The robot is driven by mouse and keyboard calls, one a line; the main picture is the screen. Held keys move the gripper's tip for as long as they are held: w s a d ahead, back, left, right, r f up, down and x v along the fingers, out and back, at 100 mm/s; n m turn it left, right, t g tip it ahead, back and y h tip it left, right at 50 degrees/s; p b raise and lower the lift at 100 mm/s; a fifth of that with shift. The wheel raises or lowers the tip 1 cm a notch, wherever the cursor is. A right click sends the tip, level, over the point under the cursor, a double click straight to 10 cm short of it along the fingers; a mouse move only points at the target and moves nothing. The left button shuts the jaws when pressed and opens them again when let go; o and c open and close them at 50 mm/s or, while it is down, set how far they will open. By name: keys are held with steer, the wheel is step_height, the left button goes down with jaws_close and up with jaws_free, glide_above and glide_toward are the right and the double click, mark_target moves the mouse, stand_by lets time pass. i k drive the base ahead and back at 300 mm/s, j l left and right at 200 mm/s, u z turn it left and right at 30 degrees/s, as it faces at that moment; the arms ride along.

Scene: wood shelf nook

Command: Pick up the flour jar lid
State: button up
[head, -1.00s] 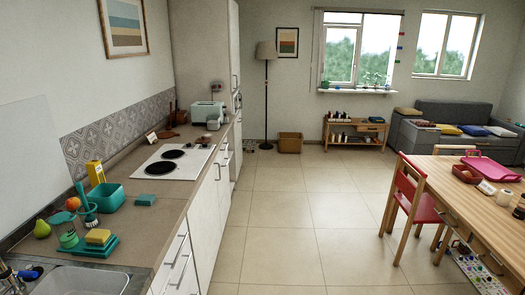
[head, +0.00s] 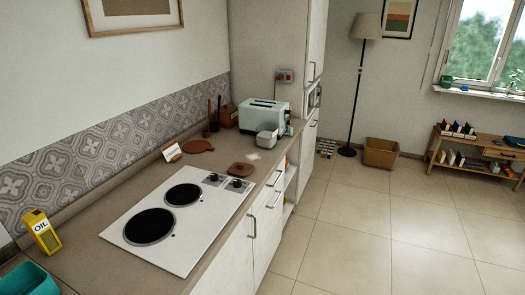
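No part clearly marked as the flour jar lid can be made out. A small flat brown piece (head: 241,169) with a raised bit on top lies on the counter, behind the cooktop and near the front edge; it may be the lid. A pale patch (head: 253,155) lies on the counter just behind it. No jar labelled flour can be read. My gripper is not in view.
The white cooktop (head: 180,222) fills the near counter. A round brown board (head: 197,146), a small white card (head: 172,152), a toaster (head: 263,116) and a small grey container (head: 267,140) stand farther back. The floor (head: 345,215) at right is clear.

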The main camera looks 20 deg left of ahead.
mark_target(241, 169)
steer(key=i+u, duration=0.15)
steer(key=i, duration=0.5)
steer(key=i+l+u, duration=0.15)
steer(key=i, duration=0.45)
steer(key=i+u, duration=0.3)
steer(key=u, duration=0.2)
steer(key=i+l+u, duration=0.15)
steer(key=u, duration=0.35)
steer(key=i+l+u, duration=0.25)
steer(key=u, duration=0.2)
steer(key=i+u, duration=0.2)
steer(key=u, duration=0.25)
steer(key=i+l+u, duration=0.15)
steer(key=u, duration=0.25)
steer(key=i+l+u, duration=0.15)
steer(key=u, duration=0.3)
steer(key=i+l+u, duration=0.1)
steer(key=u, duration=0.3)
steer(key=l, duration=0.1)
